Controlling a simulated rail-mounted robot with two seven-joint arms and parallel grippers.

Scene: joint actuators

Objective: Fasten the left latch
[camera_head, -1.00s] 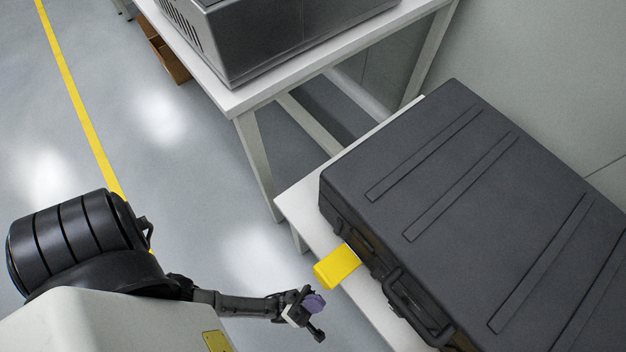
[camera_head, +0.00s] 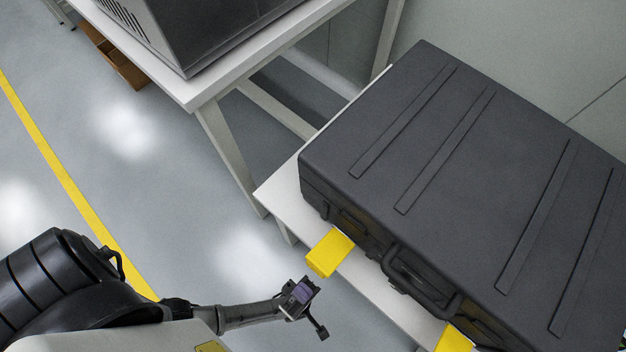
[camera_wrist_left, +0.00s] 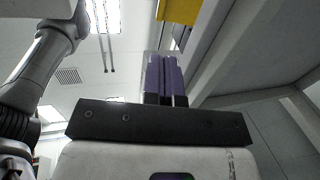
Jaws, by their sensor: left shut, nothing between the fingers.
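A dark grey case (camera_head: 440,170) lies shut on a white table. Its left latch (camera_head: 330,252) is a yellow flap that sticks out from the front side, left of the carrying handle (camera_head: 415,288). A yellow part also shows at the top of the left wrist view (camera_wrist_left: 180,10). The right yellow latch (camera_head: 453,339) is at the lower picture edge. My left gripper (camera_head: 303,291) has purple fingers that are together and empty. It is in front of the case, below the left latch in the picture and apart from it. The fingers also show in the left wrist view (camera_wrist_left: 165,78). My right gripper is not seen.
The white table edge (camera_head: 285,203) runs under the case front. Another white table (camera_head: 200,88) with a grey metal machine (camera_head: 210,30) stands at the back left. A brown box (camera_head: 113,58) is on the floor beyond it. The floor in front is clear.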

